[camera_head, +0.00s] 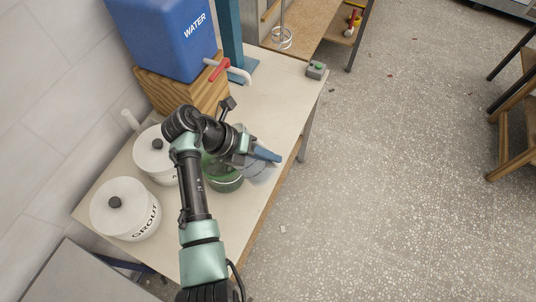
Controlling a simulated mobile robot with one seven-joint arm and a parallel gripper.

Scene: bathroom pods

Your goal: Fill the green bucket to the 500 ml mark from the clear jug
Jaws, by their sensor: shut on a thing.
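The green bucket (224,180) stands on the pale bench, partly hidden under my arm. I cannot read a level mark or a water level in it. The clear jug (260,173) is just right of the bucket, near the bench's front edge, and overlaps it in the picture. A blue part (265,154) shows at the top of the jug. My gripper (249,149) is shut on the jug at its upper side. I cannot tell the jug's tilt, its contents or whether it touches the bench.
A blue water tank (168,35) with a red-handled tap (218,70) sits on a wooden block (180,92) at the back. White lidded tubs, one marked GROUT (124,207), stand to the left. A small grey box with a green button (316,70) is at the far right corner.

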